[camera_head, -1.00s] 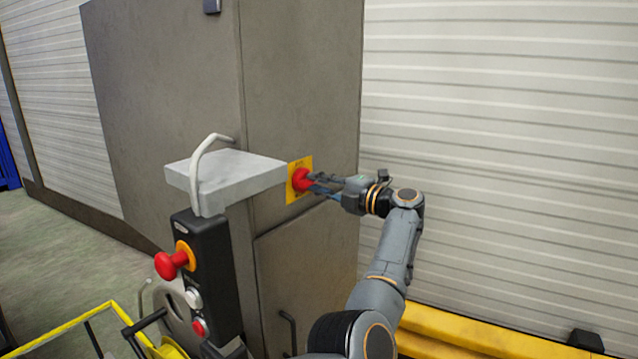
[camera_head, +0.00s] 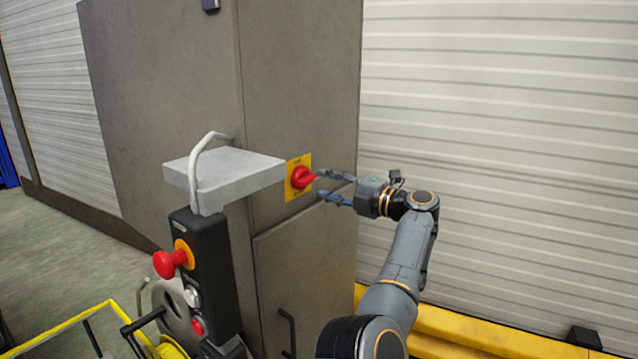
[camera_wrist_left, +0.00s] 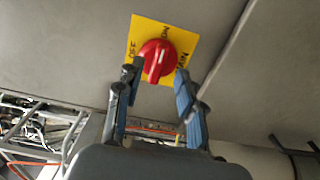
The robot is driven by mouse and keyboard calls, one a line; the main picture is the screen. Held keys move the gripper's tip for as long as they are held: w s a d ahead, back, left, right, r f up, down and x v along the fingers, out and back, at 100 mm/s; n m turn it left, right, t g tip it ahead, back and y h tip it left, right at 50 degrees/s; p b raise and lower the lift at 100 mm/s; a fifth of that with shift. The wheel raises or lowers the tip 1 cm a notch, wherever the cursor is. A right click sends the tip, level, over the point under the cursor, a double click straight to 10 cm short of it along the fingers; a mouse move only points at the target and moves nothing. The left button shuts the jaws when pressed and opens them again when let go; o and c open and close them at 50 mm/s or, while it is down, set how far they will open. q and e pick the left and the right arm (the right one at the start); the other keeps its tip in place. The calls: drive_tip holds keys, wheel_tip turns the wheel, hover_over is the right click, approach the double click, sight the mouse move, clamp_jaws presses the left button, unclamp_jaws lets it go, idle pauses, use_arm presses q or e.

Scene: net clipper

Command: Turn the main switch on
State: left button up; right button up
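The main switch is a red rotary knob (camera_head: 301,177) on a yellow plate (camera_head: 291,192), on the side of the grey cabinet. It also shows in the left wrist view as a red knob (camera_wrist_left: 153,66) with a pale line, on a yellow plate (camera_wrist_left: 178,39) with dark lettering too blurred to read surely. My left gripper (camera_head: 321,184) is open and empty, just right of the knob, fingers pointing at it. In the left wrist view its fingertips (camera_wrist_left: 158,71) lie either side of the knob's lower part; I cannot tell whether they touch. My right gripper is not in view.
A black control box (camera_head: 207,262) with a red mushroom button (camera_head: 170,263) stands left of the arm. A light grey shelf-like block (camera_head: 232,176) juts out left of the switch. A yellow barrier (camera_head: 450,340) runs along the floor. Right of the cabinet is a ribbed white wall (camera_head: 500,150).

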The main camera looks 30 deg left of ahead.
use_arm(q)
drive_tip(key=d, duration=0.9)
drive_tip(key=shift+s, duration=0.35)
